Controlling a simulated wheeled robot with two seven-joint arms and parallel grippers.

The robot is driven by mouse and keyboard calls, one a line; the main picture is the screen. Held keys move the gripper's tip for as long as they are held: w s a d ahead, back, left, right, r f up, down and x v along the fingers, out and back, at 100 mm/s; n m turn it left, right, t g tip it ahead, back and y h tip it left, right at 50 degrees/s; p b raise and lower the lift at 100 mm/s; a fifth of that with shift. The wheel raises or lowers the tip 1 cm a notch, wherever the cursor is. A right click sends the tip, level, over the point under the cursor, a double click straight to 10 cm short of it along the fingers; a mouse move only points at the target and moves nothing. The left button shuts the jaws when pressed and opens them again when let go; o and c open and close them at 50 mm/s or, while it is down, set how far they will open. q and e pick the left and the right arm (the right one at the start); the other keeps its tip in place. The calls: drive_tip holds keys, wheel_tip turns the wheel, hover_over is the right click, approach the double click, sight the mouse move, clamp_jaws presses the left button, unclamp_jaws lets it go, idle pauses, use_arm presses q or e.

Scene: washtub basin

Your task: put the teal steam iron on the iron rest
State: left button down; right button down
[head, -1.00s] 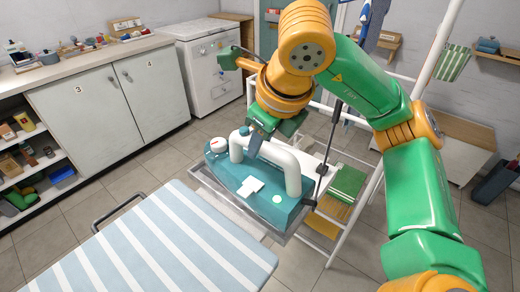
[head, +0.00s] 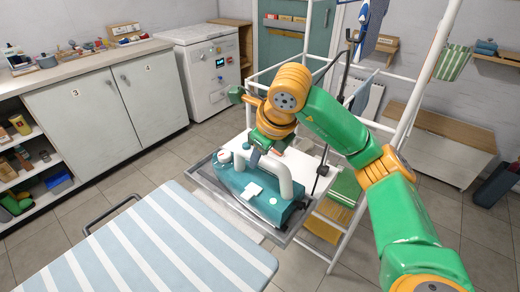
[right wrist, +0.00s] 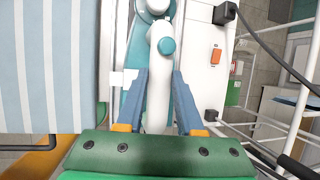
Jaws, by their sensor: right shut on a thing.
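The teal steam iron (head: 237,186), with its white handle, is at the iron rest (head: 240,212), a grey metal tray at the end of the ironing board. The iron lies level within the tray's outline. Its underside is hidden, so I cannot tell whether it touches the tray. My right gripper (head: 259,156) is over the iron, shut on the handle. In the right wrist view, the fingers of my right gripper (right wrist: 160,85) lie on both sides of the white handle (right wrist: 157,105). My left gripper is not in view.
The striped ironing board (head: 160,240) fills the front left. A white rack (head: 350,190) with folded cloths stands close to the right of the iron. Cabinets (head: 120,95) and a white appliance (head: 208,75) stand at the back left. Tiled floor lies between.

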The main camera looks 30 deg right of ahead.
drive_tip(key=c, duration=0.5)
unclamp_jaws()
drive_tip(key=shift+a, duration=0.1)
drive_tip(key=shift+c, duration=0.2)
drive_tip(key=shift+s, duration=0.15)
drive_tip(key=p+v, duration=0.3)
drive_tip(key=v, duration=0.9)
drive_tip(key=shift+p, duration=0.4)
